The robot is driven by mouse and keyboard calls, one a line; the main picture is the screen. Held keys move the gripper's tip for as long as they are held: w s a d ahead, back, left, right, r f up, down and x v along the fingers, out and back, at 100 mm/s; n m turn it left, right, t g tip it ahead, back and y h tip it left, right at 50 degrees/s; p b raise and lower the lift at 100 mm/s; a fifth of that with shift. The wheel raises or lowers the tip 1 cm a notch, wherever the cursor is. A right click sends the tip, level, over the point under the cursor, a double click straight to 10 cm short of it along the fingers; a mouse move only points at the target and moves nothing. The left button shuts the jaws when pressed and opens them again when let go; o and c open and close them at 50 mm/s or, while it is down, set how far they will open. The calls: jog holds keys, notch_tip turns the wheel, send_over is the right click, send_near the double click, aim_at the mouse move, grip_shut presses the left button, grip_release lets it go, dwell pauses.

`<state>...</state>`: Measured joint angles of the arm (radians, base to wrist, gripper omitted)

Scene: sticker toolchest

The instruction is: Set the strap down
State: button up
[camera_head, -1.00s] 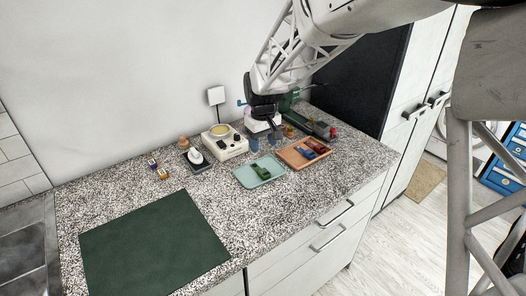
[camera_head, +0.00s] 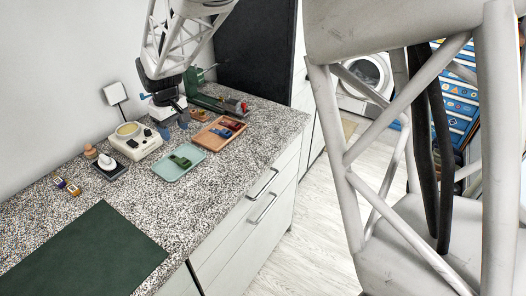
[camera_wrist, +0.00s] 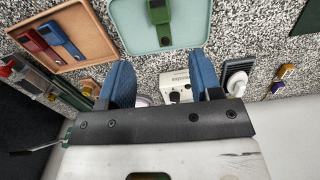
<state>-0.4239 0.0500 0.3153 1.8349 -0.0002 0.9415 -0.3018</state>
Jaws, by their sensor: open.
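A green strap (camera_head: 180,161) lies on a pale teal tray (camera_head: 168,177); the strap (camera_wrist: 158,22) and tray (camera_wrist: 128,32) also show at the top of the wrist view. A red strap (camera_wrist: 38,47) and a blue strap (camera_wrist: 62,38) lie side by side on an orange-brown tray (camera_wrist: 98,38). That tray also shows in the head view (camera_head: 206,143), right of the teal one. My gripper (camera_wrist: 163,78) has its two blue fingers spread wide, with nothing between them. In the head view my gripper (camera_head: 174,124) is above the counter, behind the teal tray.
A cream device (camera_head: 136,141) with a round top stands left of my gripper, with a white item on a dark stand (camera_head: 108,166) beside it. A green machine (camera_head: 215,97) stands behind the trays. A dark green mat (camera_head: 85,255) leaves clear room at the front left.

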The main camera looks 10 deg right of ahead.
jog(key=shift+d, duration=0.1)
jog(key=s+d+r+m+t, duration=0.1)
jog(key=s+d+r+m, duration=0.1)
jog(key=s+d+r, duration=0.45)
jog(key=s+d+r+m, duration=0.25)
jog(key=s+d, duration=0.55)
jog(key=d, duration=0.4)
jog(key=s+d+m, duration=0.1)
jog(key=s+d, duration=0.2)
jog(key=s, duration=0.4)
jog(key=s+d+m+t, duration=0.1)
jog(key=s+d, duration=0.3)
jog(key=s, duration=0.3)
jog(key=s+d+m, duration=0.2)
jog(key=s+d, duration=0.2)
jog(key=s, duration=0.3)
jog(key=shift+s+f+t, duration=0.15)
jog(key=shift+f+t, duration=0.15)
